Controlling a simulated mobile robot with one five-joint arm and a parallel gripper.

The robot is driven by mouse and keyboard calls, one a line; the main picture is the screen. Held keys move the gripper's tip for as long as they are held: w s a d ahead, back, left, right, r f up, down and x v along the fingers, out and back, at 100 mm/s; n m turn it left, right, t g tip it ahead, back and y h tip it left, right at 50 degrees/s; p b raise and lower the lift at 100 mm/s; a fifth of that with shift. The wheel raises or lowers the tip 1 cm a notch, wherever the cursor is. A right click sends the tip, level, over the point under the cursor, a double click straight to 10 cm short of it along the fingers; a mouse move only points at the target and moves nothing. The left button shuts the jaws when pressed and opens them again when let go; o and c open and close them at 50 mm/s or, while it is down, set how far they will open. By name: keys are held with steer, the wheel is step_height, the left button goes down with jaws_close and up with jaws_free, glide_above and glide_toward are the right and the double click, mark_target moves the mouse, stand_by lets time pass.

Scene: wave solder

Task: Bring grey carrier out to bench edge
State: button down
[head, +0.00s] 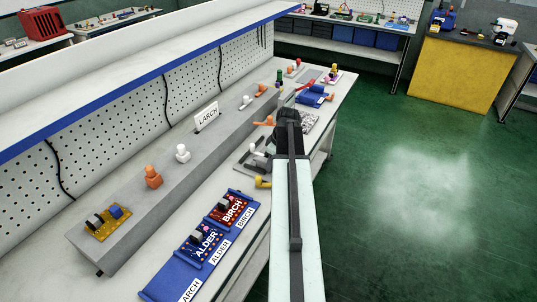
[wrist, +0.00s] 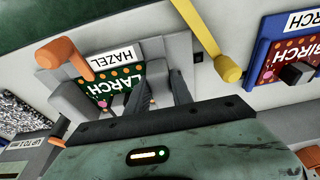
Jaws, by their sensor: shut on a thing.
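The grey carrier (wrist: 178,55) lies on the bench with a HAZEL label (wrist: 110,55) and a green board marked LARCH (wrist: 128,82) in it. In the head view the carrier (head: 243,160) is partly hidden by my arm. My gripper (wrist: 160,90) has its two dark fingers shut on a grey part of the carrier, at the board's side. An orange-handled lever (wrist: 65,55) reaches over the carrier's left side in the wrist view. A yellow-ended lever (wrist: 226,68) stands just right of it; it also shows in the head view (head: 263,182).
A blue tray (head: 165,285) with BIRCH and ALDER boards lies nearer on the bench. A grey ledge (head: 130,225) with knobs and a LARCH sign (head: 206,115) runs behind. Blue and orange items (head: 314,96) lie farther along. Green floor (head: 420,200) is clear at right.

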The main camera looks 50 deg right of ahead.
steer(key=shift+s+d, duration=0.25)
steer(key=shift+s, duration=0.65)
steer(key=c, duration=1)
jaws_free()
steer(key=shift+c, duration=0.2)
steer(key=shift+r, duration=0.1)
steer(key=p+v, duration=0.7)
steer(key=shift+r+p, duration=0.3)
